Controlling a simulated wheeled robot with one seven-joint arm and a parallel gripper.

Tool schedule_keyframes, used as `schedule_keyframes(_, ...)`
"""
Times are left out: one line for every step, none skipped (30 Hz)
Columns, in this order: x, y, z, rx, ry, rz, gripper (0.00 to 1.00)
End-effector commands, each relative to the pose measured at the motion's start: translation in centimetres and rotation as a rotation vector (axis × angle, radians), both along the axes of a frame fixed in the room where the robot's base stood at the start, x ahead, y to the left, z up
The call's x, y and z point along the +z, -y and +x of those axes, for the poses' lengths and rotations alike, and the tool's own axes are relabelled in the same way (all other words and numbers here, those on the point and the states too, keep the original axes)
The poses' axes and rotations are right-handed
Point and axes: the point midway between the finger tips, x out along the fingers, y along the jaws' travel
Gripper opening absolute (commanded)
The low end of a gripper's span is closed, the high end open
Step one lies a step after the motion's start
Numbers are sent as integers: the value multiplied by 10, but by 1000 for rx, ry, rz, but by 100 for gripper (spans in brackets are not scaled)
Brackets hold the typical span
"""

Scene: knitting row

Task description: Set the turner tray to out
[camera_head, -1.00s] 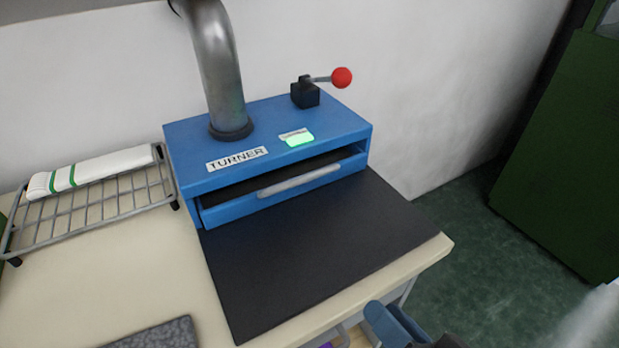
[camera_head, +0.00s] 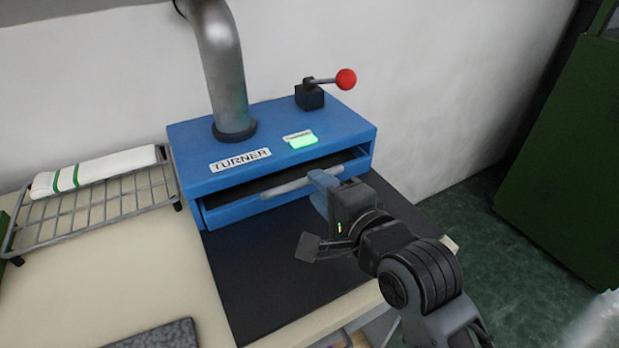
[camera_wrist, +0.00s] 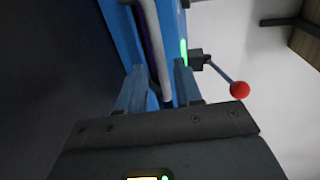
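The turner (camera_head: 270,140) is a blue box labelled TURNER at the back of the bench. A light grey bar handle (camera_head: 285,184) runs along the tray front and also shows in the wrist view (camera_wrist: 153,45). My gripper (camera_head: 320,180) is at the handle's right end. In the wrist view my two blue fingers (camera_wrist: 158,78) stand apart, with the bar between them and gaps visible. My gripper hides the right part of the tray front.
A dark mat (camera_head: 255,265) lies clear before the turner. A wire rack (camera_head: 95,215) holding a white, green-striped knitted piece (camera_head: 95,172) stands left. A red-knobbed lever (camera_head: 345,79), a green light (camera_head: 303,142) and a metal pipe (camera_head: 222,70) are on top.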

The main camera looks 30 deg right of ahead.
Motion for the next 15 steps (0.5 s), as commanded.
schedule_keyframes(-1,0,9,1,1,-1,35)
schedule_keyframes(-2,0,13,1,1,0,35)
schedule_keyframes(-3,0,19,1,1,-1,35)
schedule_keyframes(-4,0,23,0,1,-1,35)
schedule_keyframes(-5,0,27,0,1,-1,35)
schedule_keyframes(-6,0,31,0,1,-2,35)
schedule_keyframes(-6,0,34,-1,1,-2,35)
schedule_keyframes(-7,0,36,-1,1,-2,35)
schedule_keyframes(-8,0,39,-1,1,-1,35)
schedule_keyframes(-8,0,41,-1,1,-1,35)
schedule_keyframes(-8,0,42,-1,1,-1,35)
schedule_keyframes(-8,0,43,-1,1,-1,35)
schedule_keyframes(-9,0,44,-1,1,-1,35)
schedule_keyframes(-9,0,44,-1,1,-1,35)
schedule_keyframes(-9,0,44,-1,1,-1,35)
